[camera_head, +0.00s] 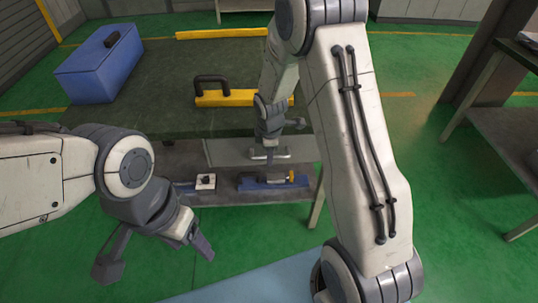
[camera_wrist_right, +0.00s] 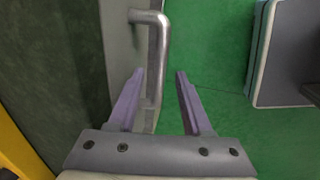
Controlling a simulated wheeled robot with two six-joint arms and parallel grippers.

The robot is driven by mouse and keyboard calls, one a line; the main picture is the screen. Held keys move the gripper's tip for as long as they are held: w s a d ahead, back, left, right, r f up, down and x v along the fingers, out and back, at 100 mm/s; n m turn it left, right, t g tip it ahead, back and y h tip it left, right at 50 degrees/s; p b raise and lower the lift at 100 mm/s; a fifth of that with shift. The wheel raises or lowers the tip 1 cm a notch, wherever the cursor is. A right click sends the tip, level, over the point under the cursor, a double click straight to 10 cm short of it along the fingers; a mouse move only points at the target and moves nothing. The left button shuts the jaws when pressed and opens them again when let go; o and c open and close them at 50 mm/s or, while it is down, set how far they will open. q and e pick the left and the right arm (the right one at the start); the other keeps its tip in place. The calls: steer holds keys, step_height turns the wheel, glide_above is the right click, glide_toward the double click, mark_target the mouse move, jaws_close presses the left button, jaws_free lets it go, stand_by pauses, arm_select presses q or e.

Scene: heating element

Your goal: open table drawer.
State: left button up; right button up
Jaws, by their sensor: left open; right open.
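The table (camera_head: 150,118) has a dark green top, with the grey drawer front (camera_head: 230,152) under its near edge. The metal drawer handle (camera_head: 270,156) is a bar on that front. My right gripper (camera_wrist_right: 160,74) is open at the handle. In the right wrist view the handle (camera_wrist_right: 163,45) runs down between the two fingers; I cannot tell whether either finger touches it. The drawer front appears flush under the tabletop. My left gripper (camera_head: 156,264) is open and empty, in front of the table at the lower left, away from the drawer.
A lower shelf holds a blue item with a tool (camera_head: 272,181) and a small white block (camera_head: 206,182). Another table (camera_head: 505,125) stands at right. Green floor is free between.

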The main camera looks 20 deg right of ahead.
steer(key=shift+f, duration=0.25)
jaws_close()
stand_by(1.4)
